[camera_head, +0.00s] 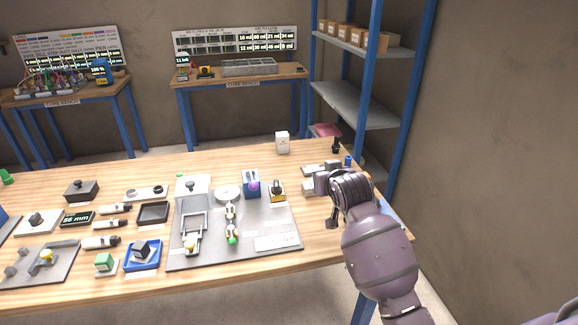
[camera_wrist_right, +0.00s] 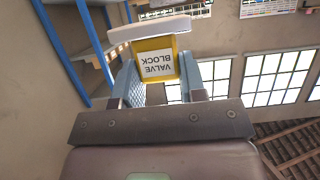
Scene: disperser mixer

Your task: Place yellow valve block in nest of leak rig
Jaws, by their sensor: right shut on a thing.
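My right gripper (camera_wrist_right: 162,85) is shut on the yellow valve block (camera_wrist_right: 155,62). The block sits between both fingers, its white "VALVE BLOCK" label upside down in the wrist view, with a pale bar (camera_wrist_right: 150,32) across its far end. In the head view my right gripper (camera_head: 312,180) is at the table's right side, to the right of a grey plate (camera_head: 270,240) carrying several fixtures, which looks like the leak rig. The block is hard to make out there. I cannot tell for certain which fixture is the nest. My left gripper is not in view.
The plate carries a clear-fronted box (camera_head: 193,190), a round disc (camera_head: 228,193), a blue block (camera_head: 252,186) and a black-and-yellow part (camera_head: 277,191). A white container (camera_head: 282,142) stands behind. Several small items crowd the table's left. Bare wood shows along the front edge (camera_head: 300,268).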

